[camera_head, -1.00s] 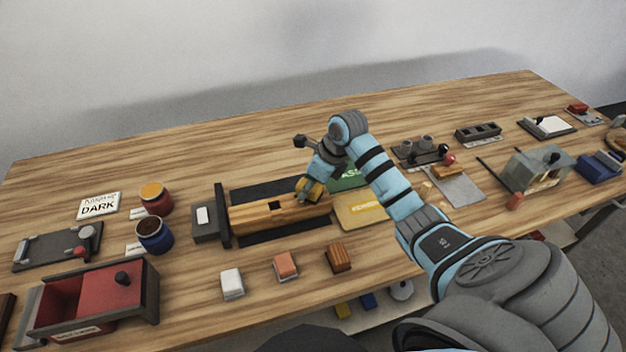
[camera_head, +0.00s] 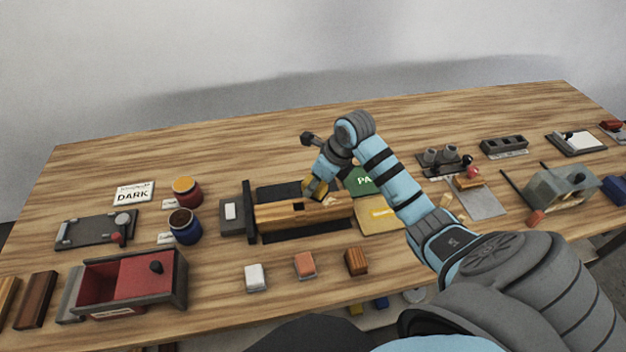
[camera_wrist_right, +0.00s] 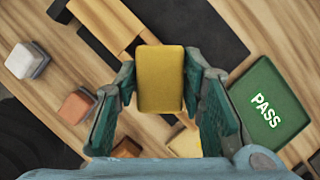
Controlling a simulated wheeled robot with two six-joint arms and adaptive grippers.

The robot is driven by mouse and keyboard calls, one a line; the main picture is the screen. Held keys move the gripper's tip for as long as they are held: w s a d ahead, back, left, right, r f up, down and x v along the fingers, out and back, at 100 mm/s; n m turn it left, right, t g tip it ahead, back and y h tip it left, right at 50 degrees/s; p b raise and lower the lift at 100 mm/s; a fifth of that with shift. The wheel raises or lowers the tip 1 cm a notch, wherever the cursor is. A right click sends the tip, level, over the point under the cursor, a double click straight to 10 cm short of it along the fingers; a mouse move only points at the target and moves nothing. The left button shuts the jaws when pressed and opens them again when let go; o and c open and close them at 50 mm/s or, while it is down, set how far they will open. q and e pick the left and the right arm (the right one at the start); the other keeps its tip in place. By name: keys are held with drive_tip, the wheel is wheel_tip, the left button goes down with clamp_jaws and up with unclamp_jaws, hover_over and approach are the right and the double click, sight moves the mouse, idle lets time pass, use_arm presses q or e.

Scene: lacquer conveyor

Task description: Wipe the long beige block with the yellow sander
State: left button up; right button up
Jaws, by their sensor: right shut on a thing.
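The long beige block (camera_head: 275,215) lies on a dark mat near the table's middle, with a small dark notch in its top. Part of it shows in the wrist view (camera_wrist_right: 105,25). My right gripper (camera_head: 317,190) is over the block's right half, to the right of the notch. It is shut on the yellow sander (camera_wrist_right: 160,78), which sits between both fingers in the wrist view. The head view shows the sander at the block's top, but I cannot tell whether they touch. My left gripper is not in view.
A dark upright stop (camera_head: 248,210) stands at the block's left end. A yellow pad (camera_head: 378,220) and a green PASS pad (camera_wrist_right: 265,105) lie to the right. White, orange and brown small blocks (camera_head: 305,265) line the front. Paint pots (camera_head: 185,226) and a red drawer (camera_head: 125,280) are left.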

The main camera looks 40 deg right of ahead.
sight(310, 180)
drive_tip(key=shift+w+r+p, duration=0.1)
drive_tip(key=shift+r+p, duration=1.1)
drive_tip(key=shift+r, duration=0.55)
